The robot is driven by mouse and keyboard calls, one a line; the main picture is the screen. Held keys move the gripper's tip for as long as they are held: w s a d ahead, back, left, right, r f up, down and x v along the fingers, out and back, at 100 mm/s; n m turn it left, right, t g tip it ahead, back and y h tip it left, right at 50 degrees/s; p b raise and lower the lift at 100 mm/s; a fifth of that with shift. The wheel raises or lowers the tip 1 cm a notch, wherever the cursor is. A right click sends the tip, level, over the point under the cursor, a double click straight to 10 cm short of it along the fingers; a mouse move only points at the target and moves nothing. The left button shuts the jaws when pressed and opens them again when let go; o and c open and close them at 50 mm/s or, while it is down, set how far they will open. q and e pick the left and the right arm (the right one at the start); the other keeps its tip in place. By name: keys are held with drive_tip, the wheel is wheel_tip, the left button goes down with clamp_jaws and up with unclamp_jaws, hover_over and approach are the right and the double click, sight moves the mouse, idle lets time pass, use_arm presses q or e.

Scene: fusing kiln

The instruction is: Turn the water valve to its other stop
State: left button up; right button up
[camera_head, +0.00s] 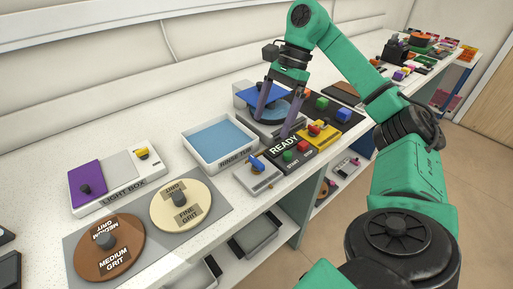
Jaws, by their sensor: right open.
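What looks like the water valve is a small pale block (259,178) with a blue lever (256,164) on top, at the front edge of the bench between the rinse tub and the start/stop panel. Its label is too small to read. My right gripper (274,124) is open, fingers pointing down, above and behind the valve and apart from it. Its fingers overlap a grey machine with a dark round disc and a blue plate. Nothing shows between the fingers. My left gripper is not in view.
A rinse tub (219,131) of blue water stands left of the valve. A black READY panel (282,146) with green and red buttons and a yellow box (330,137) with a red knob stand to the right. Grit discs (182,217) and a light box (112,203) are left.

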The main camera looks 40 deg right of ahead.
sight(257, 160)
drive_tip(key=b+x, duration=0.1)
drive_tip(key=x, duration=1)
drive_tip(key=shift+w+b, duration=0.1)
drive_tip(key=shift+b, duration=0.3)
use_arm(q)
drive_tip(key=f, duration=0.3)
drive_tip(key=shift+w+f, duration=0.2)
use_arm(e)
drive_tip(key=shift+w+f, duration=0.1)
drive_tip(key=shift+c, duration=0.3)
drive_tip(key=c, duration=1.3)
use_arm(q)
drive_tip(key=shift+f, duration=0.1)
